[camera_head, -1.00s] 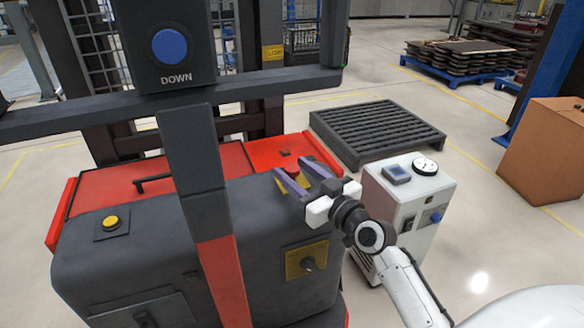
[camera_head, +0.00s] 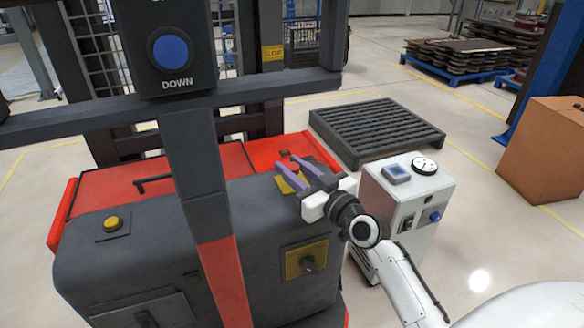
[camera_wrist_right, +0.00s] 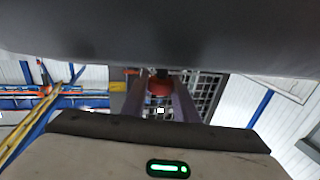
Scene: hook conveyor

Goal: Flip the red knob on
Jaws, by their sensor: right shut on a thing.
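The red knob (camera_wrist_right: 160,87) shows in the right wrist view, between the two purple-grey fingers of my right gripper (camera_wrist_right: 160,95). The fingers are shut on its sides. In the head view my right gripper (camera_head: 289,165) is over the yellow plate (camera_head: 286,184) on top of the dark grey and red machine (camera_head: 150,235). My left gripper is not in view.
A dark post with a blue DOWN button (camera_head: 170,48) stands in front of the machine. A yellow button (camera_head: 112,223) and a dark knob on a yellow plate (camera_head: 307,262) are on the machine. A white cabinet (camera_head: 405,205) with a gauge stands close right of my gripper.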

